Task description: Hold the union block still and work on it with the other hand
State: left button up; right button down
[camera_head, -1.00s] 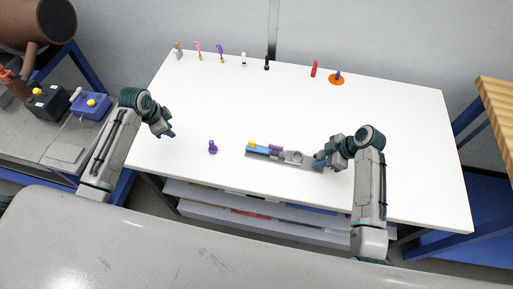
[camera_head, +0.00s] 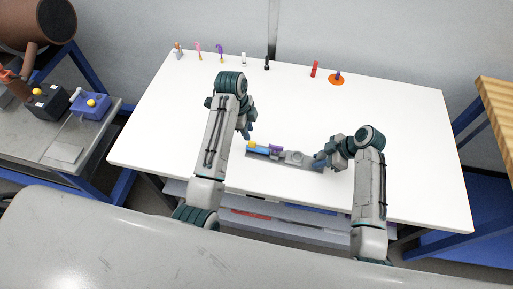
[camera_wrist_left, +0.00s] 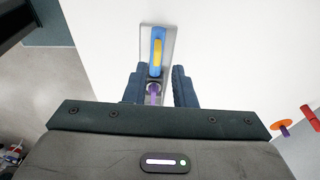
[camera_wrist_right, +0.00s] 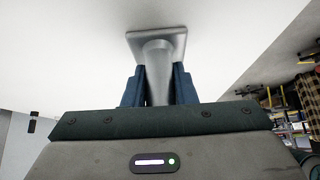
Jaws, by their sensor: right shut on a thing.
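The union block (camera_head: 305,162) is a long grey base on the table's front middle, bearing a blue and yellow part (camera_head: 258,149), a purple part (camera_head: 275,149) and a grey round part. My right gripper (camera_head: 320,162) is at its right end; the right wrist view shows it shut on a grey flared stem (camera_wrist_right: 157,70) with a square plate beyond. My left gripper (camera_head: 249,132) is above the block's left end. In the left wrist view its fingers (camera_wrist_left: 157,85) are apart, with the purple part between them, without visible contact.
A row of small pieces stands along the back edge, among them a red one (camera_head: 314,68) and an orange disc (camera_head: 336,80). A side bench at left holds a blue box (camera_head: 91,104).

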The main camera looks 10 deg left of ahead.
aim_at(252, 147)
pick_arm(q)
jog(key=shift+s+d+f, duration=0.15)
jog(key=shift+s+f, duration=0.05)
jog(key=shift+f, duration=0.05)
jog(key=shift+d+f, duration=0.2)
jog(key=shift+f, duration=0.9)
jog(key=shift+d+f, duration=0.25)
jog(key=shift+f, duration=0.85)
jog(key=shift+d+f, duration=0.2)
jog(key=shift+f, duration=0.9)
grip_shut()
